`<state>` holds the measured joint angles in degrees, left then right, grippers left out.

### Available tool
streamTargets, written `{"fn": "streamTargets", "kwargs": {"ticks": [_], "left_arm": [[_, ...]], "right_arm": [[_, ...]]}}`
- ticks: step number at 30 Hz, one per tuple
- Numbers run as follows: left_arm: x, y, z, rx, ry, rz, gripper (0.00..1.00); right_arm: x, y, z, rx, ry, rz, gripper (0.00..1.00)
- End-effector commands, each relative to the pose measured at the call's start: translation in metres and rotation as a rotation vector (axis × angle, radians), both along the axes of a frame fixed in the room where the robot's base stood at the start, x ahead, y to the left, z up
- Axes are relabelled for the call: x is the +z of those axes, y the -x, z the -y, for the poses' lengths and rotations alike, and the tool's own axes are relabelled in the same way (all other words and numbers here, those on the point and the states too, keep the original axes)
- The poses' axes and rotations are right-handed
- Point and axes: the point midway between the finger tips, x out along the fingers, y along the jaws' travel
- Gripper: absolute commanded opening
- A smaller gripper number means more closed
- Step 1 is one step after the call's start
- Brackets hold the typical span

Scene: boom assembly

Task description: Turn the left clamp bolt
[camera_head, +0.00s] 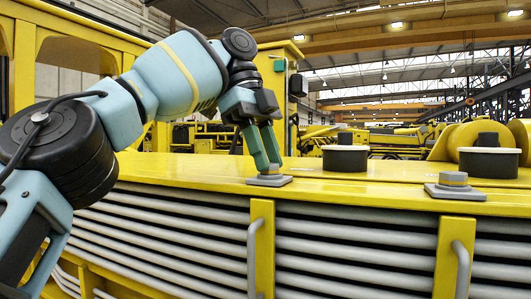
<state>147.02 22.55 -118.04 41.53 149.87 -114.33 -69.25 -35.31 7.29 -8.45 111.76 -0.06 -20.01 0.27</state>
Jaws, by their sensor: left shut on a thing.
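The left clamp bolt (269,171) sits on a flat grey square plate on top of the yellow machine body. My left gripper (266,164) reaches down from above, its two teal fingers shut on the bolt's head. The fingers hide part of the head. A second, similar clamp bolt (453,180) stands free on its own grey plate to the right. My right gripper is not in view.
Two black round caps, one (345,157) right of the gripper and one (488,161) farther right, stand on the yellow deck (380,190). Yellow brackets with grey handles (254,245) cross the grey slatted front (350,240). Yellow frames and machinery fill the background.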

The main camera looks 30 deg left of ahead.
Motion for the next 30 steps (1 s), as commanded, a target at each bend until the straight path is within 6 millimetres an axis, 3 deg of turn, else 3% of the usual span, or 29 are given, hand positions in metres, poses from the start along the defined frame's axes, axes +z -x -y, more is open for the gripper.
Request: {"fn": "streamTargets", "kwargs": {"ticks": [24,25,30], "left_arm": [[0.0066,0.0019,-0.0002,-0.056,0.008,0.015,0.04],[0.0066,0.0019,-0.0002,-0.056,0.008,0.016,0.3],[0.0045,0.0013,-0.0001,-0.057,0.005,0.01,0.49]], "right_arm": [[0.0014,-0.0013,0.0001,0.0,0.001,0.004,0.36],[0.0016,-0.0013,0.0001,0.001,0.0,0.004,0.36],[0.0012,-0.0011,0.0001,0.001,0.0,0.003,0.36]]}}
